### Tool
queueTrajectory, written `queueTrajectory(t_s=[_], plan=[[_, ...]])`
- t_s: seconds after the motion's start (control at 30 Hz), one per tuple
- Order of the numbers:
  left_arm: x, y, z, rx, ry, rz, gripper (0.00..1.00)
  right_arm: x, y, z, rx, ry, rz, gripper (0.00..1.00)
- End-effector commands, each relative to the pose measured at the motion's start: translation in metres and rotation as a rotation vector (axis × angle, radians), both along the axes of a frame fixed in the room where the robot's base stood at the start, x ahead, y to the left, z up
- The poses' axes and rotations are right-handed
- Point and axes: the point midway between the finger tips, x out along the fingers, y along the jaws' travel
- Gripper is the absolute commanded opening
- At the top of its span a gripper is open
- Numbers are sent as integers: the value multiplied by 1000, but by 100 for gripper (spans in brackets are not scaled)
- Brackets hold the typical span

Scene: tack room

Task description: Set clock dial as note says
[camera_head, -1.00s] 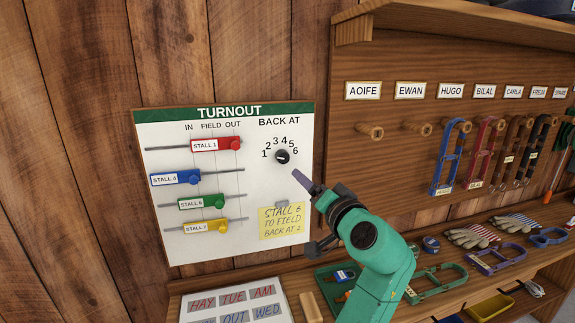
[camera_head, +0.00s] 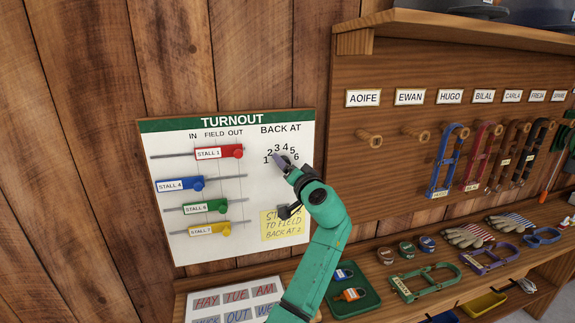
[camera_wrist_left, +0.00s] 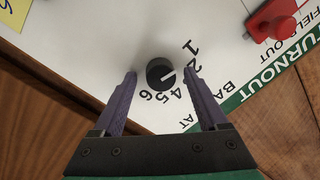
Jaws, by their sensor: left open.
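The black clock dial (camera_wrist_left: 157,70) sits under BACK AT on the white turnout board (camera_head: 250,190), inside an arc of numbers 1 to 6. It has a white mark on the side near the numbers; the exact number is hard to tell. My left gripper (camera_head: 281,160) is open at the dial, a finger on each side, with gaps visible in the wrist view. It hides most of the dial in the head view. The yellow note (camera_head: 284,228) below reads TO FIELD, BACK AT 2; its top line is partly hidden by my wrist. My right gripper is out of view.
Several stall sliders, including the red one (camera_head: 225,152) and blue one (camera_head: 180,184), lie left of the dial. A wooden rack (camera_head: 400,180) with pegs and halters stands to the right. A green tray (camera_head: 350,303) and other tack lie on the shelf below.

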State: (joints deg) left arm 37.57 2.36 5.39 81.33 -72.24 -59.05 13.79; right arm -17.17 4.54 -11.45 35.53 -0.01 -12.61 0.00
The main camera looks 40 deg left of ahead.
Motion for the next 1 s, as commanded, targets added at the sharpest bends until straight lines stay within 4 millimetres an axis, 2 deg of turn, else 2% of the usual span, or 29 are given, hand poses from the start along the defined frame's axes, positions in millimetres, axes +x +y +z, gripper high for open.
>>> queueTrajectory(t_s=[0.03, 0.17, 0.2, 0.23, 0.57, 1.0], plan=[[0, 0, 0, 0, 0, 0, 72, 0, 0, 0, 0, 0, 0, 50], [0, -1, 0, 0, 0, 0, 22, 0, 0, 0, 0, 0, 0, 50], [0, -1, 0, 0, 0, 0, 7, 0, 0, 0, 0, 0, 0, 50], [0, -1, 0, 0, 0, 0, 0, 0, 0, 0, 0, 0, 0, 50], [0, -1, 0, 23, 34, -1, 0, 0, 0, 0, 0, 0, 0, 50], [0, -1, -1, 177, 256, 0, 0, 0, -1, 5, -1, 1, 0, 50]])
